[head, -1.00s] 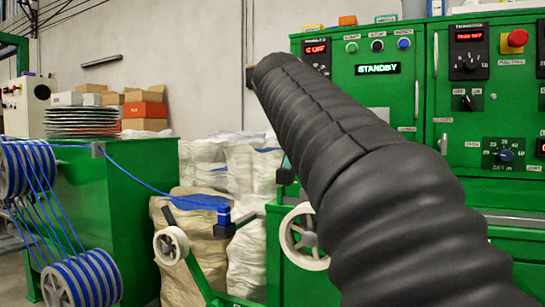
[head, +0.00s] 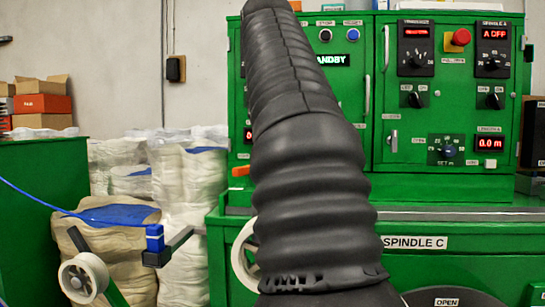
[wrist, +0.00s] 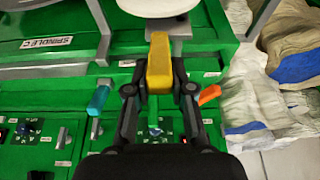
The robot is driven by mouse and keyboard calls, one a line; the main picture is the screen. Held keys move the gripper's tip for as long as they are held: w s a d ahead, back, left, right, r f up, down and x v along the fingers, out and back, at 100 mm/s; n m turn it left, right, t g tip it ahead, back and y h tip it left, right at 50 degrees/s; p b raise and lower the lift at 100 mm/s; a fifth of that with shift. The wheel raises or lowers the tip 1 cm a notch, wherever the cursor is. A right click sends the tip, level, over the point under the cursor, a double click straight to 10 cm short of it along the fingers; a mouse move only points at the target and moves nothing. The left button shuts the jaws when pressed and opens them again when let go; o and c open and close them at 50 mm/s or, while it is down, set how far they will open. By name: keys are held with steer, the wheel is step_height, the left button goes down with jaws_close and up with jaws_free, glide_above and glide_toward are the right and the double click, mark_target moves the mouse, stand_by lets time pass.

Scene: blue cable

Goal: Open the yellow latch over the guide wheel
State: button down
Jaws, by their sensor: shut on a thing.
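The yellow latch (wrist: 160,62) stands between the fingers of my gripper (wrist: 161,88) in the wrist view. My gripper is shut on it, with one dark finger on each side. A white guide wheel (wrist: 157,6) shows at the top edge of the wrist view, just beyond the latch and partly cut off. In the head view my arm covers the middle, and my gripper and the latch do not show. A pale wheel rim (head: 239,256) shows partly behind my arm there.
In the wrist view a teal handle (wrist: 98,100) and an orange handle (wrist: 209,94) flank my gripper. The green control cabinet (head: 455,105) stands behind my arm. A second pale wheel (head: 83,278), a blue cable (head: 35,197) and white sacks (head: 187,180) are at left.

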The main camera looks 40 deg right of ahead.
stand_by(0.3)
steer(key=c, duration=1)
jaws_free()
steer(key=shift+w, duration=0.1)
